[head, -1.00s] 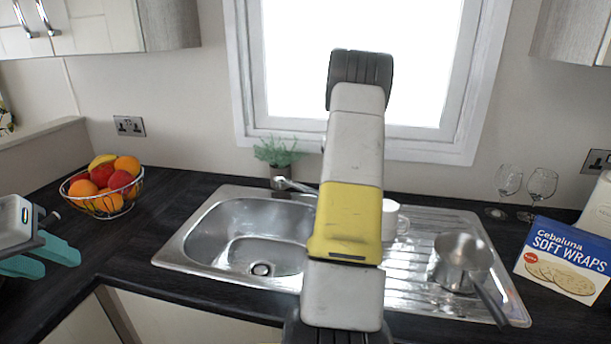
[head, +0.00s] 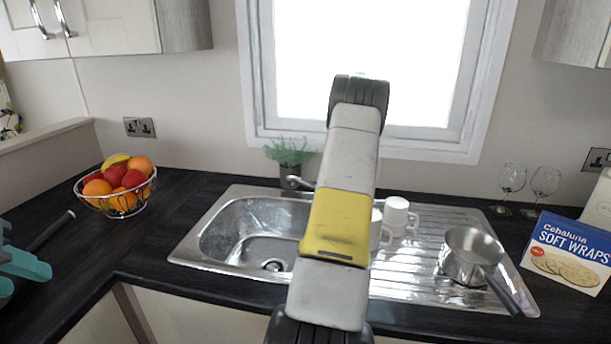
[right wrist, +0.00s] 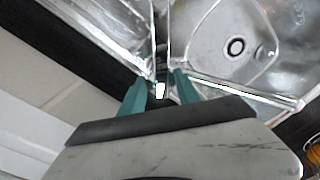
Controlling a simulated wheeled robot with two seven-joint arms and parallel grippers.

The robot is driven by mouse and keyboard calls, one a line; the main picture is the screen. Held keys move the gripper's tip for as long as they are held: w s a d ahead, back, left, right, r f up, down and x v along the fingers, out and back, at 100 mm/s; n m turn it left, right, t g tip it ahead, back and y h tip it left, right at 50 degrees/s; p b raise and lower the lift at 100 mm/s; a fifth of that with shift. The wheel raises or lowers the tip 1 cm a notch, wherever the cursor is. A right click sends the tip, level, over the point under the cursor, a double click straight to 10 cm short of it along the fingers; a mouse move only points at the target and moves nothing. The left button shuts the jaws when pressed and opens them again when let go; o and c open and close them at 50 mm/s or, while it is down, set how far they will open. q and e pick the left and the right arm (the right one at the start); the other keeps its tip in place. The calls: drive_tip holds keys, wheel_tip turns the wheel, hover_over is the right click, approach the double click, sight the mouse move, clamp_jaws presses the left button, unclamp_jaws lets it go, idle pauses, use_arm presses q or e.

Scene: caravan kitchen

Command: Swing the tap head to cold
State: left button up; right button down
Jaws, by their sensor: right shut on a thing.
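The tap (head: 299,182) stands at the back of the steel sink (head: 190,240); its spout end shows left of my right arm, and that arm hides the rest in the head view. In the right wrist view, the teal fingers of my right gripper (right wrist: 160,88) are shut on a small bright piece between them, at the sink's edge, which I take to be the tap head. Its exact angle cannot be told. My left gripper (head: 20,262) is at the far left edge of the head view, partly cut off, with its teal fingers apart and empty.
Two white mugs (head: 397,214) and a steel saucepan (head: 470,255) stand on the drainer. A fruit bowl (head: 118,190) is left of the sink. A plant (head: 288,153), two wine glasses (head: 512,180) and a wraps box (head: 572,255) stand around it.

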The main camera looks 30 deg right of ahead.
idle(0.3)
drive_tip(key=c, duration=0.9)
unclamp_jaws()
drive_tip(key=r, duration=0.7)
drive_tip(key=shift+d, duration=0.2)
drive_tip(key=shift+r, duration=0.4)
